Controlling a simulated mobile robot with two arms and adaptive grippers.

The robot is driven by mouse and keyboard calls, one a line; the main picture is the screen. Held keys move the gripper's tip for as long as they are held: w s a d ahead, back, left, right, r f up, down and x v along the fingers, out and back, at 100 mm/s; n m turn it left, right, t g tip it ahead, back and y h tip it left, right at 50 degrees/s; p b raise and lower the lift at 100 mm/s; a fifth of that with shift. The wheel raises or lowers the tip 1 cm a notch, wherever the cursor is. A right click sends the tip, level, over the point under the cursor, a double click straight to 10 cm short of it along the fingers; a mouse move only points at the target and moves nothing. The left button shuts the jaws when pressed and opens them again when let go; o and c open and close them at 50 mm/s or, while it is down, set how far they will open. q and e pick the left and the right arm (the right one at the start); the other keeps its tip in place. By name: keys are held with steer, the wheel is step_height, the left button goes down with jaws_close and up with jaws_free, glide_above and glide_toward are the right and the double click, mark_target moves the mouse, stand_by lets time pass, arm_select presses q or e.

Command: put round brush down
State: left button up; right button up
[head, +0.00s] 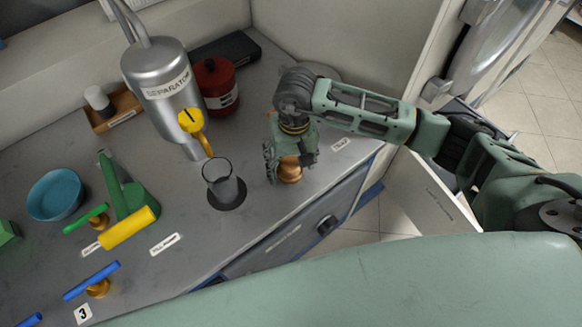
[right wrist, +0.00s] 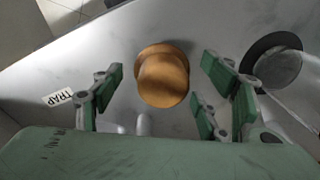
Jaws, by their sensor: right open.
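The round brush (head: 290,171), an orange-brown rounded wooden piece, stands on the grey counter (head: 222,243) right of the clear beaker. It also shows in the right wrist view (right wrist: 162,76), near the label reading TRAP. My right gripper (head: 285,160) points down over it with fingers spread. In the right wrist view the open fingers (right wrist: 158,95) lie to either side of the brush, with gaps between them and it. In the head view the gripper hides part of the brush. My left gripper is not in view.
The beaker (head: 222,181) stands on a dark disc left of the brush, under the separator's (head: 160,90) yellow tap. A red canister (head: 217,84) is behind. The counter's front edge is close to the brush.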

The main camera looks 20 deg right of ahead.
mark_target(293, 163)
step_height(293, 163, up, 10)
steer(key=shift+d+f+b, duration=0.1)
steer(key=shift+d+b, duration=0.05)
steer(key=shift+b, duration=0.8)
steer(key=shift+s, duration=0.1)
